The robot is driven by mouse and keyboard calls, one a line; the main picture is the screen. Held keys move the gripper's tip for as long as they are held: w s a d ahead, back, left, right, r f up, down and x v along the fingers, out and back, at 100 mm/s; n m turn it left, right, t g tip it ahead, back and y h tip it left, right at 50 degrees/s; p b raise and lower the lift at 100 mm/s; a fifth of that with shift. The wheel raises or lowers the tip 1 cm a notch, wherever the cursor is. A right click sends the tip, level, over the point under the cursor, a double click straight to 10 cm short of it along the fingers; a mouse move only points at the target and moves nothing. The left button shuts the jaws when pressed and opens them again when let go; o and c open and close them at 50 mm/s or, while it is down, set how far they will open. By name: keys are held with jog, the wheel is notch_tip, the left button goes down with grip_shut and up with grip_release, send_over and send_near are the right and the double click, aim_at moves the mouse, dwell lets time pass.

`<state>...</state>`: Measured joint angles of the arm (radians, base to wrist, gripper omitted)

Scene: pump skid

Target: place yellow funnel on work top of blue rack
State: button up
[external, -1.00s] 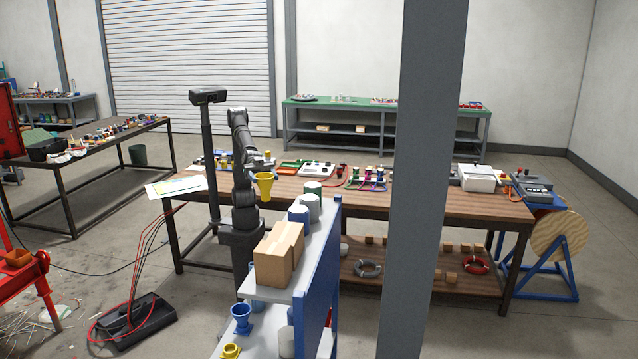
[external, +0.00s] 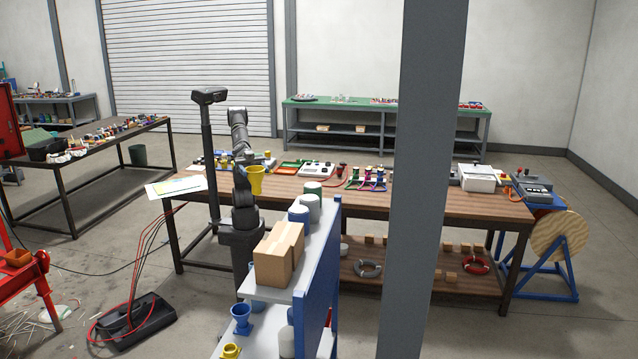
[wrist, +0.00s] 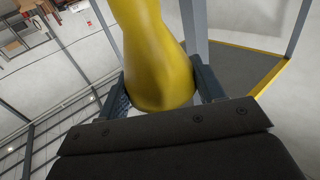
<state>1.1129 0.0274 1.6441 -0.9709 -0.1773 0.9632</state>
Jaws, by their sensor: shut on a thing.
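The yellow funnel (external: 256,180) is held up by my gripper (external: 246,166) in the external view, above and behind the blue rack. In the wrist view the yellow funnel (wrist: 155,60) fills the space between the two dark fingers of my gripper (wrist: 162,92), which is shut on it. The blue rack (external: 317,262) stands in the foreground with a pale grey top. A cardboard box (external: 278,254) and several pale canisters (external: 299,214) stand on that top. The funnel is apart from the rack. The exact contact of the fingers is partly hidden by the funnel.
A blue funnel (external: 240,318) and a small yellow object (external: 231,351) stand on the rack's lower shelf. The wooden workbench (external: 430,200) behind is cluttered with devices. A grey pillar (external: 421,150) blocks part of the external view. The box and canisters crowd the rack top.

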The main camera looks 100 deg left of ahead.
jog(key=w+a+r+n+t+y, duration=0.1)
jog(key=w+a+n+t+y, duration=0.25)
jog(key=w+a, duration=0.8)
jog(key=w+a+r+n+t+y, duration=0.1)
jog(key=w+a+n+t+y, duration=0.3)
jog(key=w+a, duration=0.75)
jog(key=w+a+f+n+y, duration=0.1)
jog(key=w+a+f+y, duration=0.25)
jog(key=w+f, duration=0.6)
jog(key=w+a+f+n+y, duration=0.2)
jog(key=w+a+f+y, duration=0.2)
jog(key=a+f, duration=0.8)
jog(key=s+a+f, duration=0.2)
jog(key=a+f, duration=0.2)
jog(key=f, duration=0.7)
jog(key=s+a+f, duration=0.3)
jog(key=a+f, duration=0.1)
jog(key=f, duration=0.7)
jog(key=s+a+f, duration=0.4)
jog(key=s+f, duration=0.7)
jog(key=f, duration=0.4)
jog(key=shift+f, duration=0.2)
jog(key=shift+n, duration=0.25)
